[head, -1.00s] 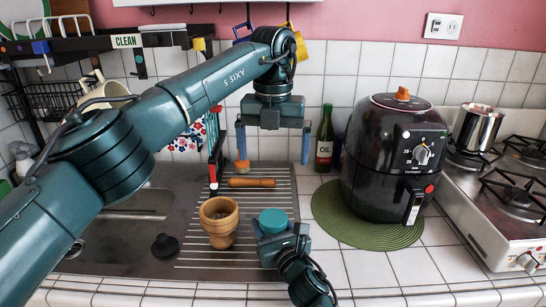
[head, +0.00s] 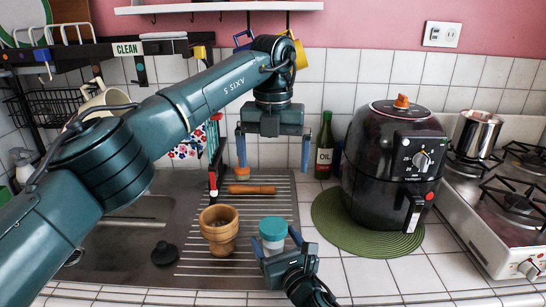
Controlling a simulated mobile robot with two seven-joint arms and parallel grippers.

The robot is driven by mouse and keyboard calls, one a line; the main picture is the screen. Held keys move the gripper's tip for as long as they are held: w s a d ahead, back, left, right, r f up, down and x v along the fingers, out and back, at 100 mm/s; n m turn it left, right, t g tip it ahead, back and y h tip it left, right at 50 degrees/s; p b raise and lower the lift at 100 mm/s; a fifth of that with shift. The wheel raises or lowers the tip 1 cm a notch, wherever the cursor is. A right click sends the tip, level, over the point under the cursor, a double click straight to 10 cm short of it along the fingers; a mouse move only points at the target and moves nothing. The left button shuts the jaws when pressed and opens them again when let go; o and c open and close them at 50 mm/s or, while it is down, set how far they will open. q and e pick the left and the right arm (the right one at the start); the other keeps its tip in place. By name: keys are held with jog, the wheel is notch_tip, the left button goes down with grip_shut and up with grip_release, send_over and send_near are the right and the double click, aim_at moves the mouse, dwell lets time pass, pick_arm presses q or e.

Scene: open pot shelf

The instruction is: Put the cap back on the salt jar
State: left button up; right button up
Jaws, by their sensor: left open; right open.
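The salt jar (head: 274,243) has a pale body and stands upright on the ribbed drainboard near its right edge. A teal cap (head: 272,224) sits on top of it; whether it is fully seated I cannot tell. My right gripper (head: 277,241) is open at the near side of the jar, below the cap, one finger showing to each side. Whether the fingers touch the jar is unclear. My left gripper (head: 273,168) is open and empty, pointing down over the back of the drainboard, beyond the jar.
A wooden mortar (head: 219,232) stands just left of the jar, with a wooden pestle (head: 251,189) behind. A black air fryer (head: 385,170) stands on a green mat (head: 340,235) to the right. An oil bottle (head: 325,148) is at the wall. Front tiles right of the jar are clear.

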jog(key=v, duration=1)
jog(key=shift+w, duration=0.1)
jog(key=shift+f, duration=0.1)
